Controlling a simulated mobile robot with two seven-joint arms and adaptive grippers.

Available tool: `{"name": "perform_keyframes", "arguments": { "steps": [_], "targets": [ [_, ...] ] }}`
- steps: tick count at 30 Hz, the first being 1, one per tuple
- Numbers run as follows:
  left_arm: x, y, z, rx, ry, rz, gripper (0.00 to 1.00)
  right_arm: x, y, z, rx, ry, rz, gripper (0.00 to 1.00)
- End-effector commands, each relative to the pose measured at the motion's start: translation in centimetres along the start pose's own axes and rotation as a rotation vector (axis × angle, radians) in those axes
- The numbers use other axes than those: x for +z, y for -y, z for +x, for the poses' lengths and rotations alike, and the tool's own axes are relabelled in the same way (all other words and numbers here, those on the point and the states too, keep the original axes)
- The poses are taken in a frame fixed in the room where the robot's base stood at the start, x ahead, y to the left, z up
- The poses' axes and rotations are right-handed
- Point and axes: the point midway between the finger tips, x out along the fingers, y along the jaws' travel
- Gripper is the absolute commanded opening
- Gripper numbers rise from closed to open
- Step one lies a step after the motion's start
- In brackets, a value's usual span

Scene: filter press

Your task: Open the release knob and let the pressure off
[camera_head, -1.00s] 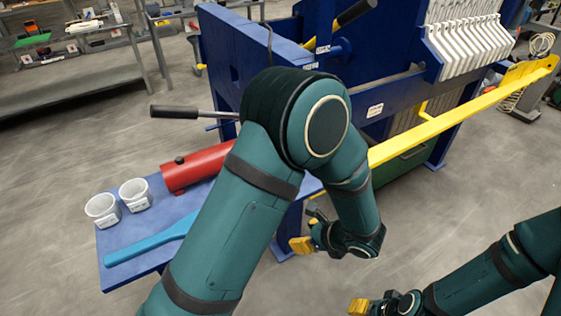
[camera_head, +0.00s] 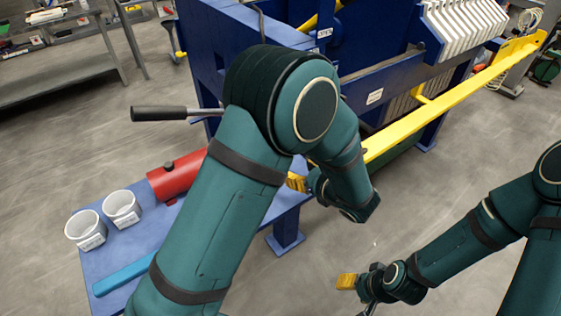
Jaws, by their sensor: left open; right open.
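The filter press has a blue frame (camera_head: 205,50) with a stack of white plates (camera_head: 466,28). A black-handled lever (camera_head: 160,113) sticks out to the left over the blue side table (camera_head: 92,262). A red cylinder (camera_head: 177,175) with a small dark knob (camera_head: 168,167) on top lies on that table, partly behind my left arm. I cannot tell whether this is the release knob. My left gripper (camera_head: 297,182), with yellow fingertips, is open by the table's right side, partly hidden by my arm. My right gripper (camera_head: 347,282) is open and empty over the floor.
Two white cups (camera_head: 86,229) and (camera_head: 122,208) stand on the blue table beside a light blue bar (camera_head: 124,274). A long yellow bar (camera_head: 455,100) runs along the press. A grey bench (camera_head: 60,75) stands at the back left. The floor at front right is clear.

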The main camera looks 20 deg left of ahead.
Motion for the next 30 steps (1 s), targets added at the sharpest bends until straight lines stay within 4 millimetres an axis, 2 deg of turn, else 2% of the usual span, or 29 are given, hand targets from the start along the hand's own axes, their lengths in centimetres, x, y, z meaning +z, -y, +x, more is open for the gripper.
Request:
{"name": "perform_keyframes", "arguments": {
  "steps": [1,6,13,19,28,29,30],
  "targets": [
    [-0.2,-0.1,1.2,0.005,-0.001,0.0,0.54,0.0,-0.1,0.3,0.0,-0.001,0.0,0.53],
    [-0.2,-0.1,4.6,0.005,-0.002,-0.001,0.54,-0.1,-0.3,0.8,0.0,-0.003,-0.001,0.53],
    [-0.1,-0.1,8.1,0.004,-0.001,-0.001,0.54,-0.1,-0.5,1.3,0.0,-0.006,-0.001,0.53],
    [-0.1,-0.1,9.4,0.002,-0.002,0.0,0.54,-0.2,-0.5,1.4,0.0,-0.007,-0.001,0.53],
    [-0.1,-0.1,9.5,0.001,-0.002,0.001,0.54,-0.2,-0.5,1.4,0.0,-0.008,-0.001,0.53],
    [-0.1,-0.1,9.5,0.001,-0.002,0.001,0.49,-0.2,-0.5,1.4,0.0,-0.008,-0.001,0.53],
    [-0.1,-0.1,9.5,0.001,-0.002,0.001,0.35,-0.2,-0.5,1.4,0.0,-0.008,-0.001,0.53]
  ]
}}
